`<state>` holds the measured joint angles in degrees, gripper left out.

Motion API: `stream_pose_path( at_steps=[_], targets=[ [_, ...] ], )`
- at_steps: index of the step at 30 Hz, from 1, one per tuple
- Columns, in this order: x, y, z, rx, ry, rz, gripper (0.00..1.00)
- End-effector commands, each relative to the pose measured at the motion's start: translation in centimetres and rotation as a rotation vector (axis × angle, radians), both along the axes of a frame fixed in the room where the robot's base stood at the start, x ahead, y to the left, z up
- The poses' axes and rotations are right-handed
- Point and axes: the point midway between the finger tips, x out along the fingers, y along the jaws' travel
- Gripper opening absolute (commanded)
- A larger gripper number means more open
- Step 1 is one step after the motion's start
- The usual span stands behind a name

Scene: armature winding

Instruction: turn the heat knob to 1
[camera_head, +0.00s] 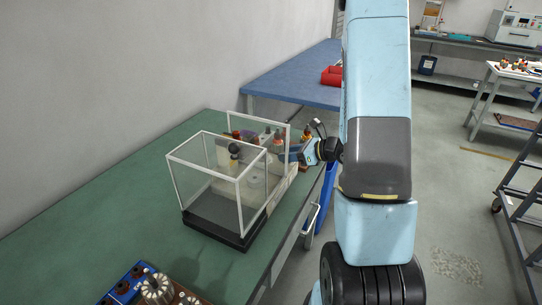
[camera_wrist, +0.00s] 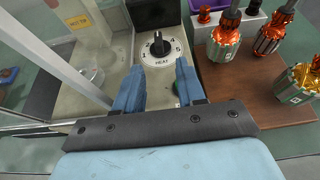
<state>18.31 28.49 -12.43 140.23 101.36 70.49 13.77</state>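The heat knob (camera_wrist: 158,46) is a small black knob on a round white dial. The word HEAT is printed below it, and the digits 4 and 5 show on its right side. In the head view my gripper (camera_head: 296,153) is at the right side of the beige machine; the knob cannot be made out there.
A white-framed clear case (camera_head: 205,160) on a black base stands left of my gripper on the green bench (camera_head: 110,190). A brown board (camera_wrist: 240,92) with copper-wound armatures (camera_wrist: 224,45) lies close right of the fingers.

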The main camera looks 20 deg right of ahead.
Motion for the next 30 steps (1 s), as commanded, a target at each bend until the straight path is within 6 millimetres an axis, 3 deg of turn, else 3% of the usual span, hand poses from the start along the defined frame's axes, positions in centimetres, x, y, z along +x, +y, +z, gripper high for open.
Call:
stream_pose_path(
  at_steps=[12, 26, 30],
  targets=[
    [4.1, 4.2, -2.4, -0.001, 0.001, 0.003, 0.39],
    [4.8, 4.9, -2.8, 0.000, 0.000, 0.001, 0.39],
    [4.7, 4.9, -2.8, 0.000, 0.000, 0.001, 0.27]
  ],
)
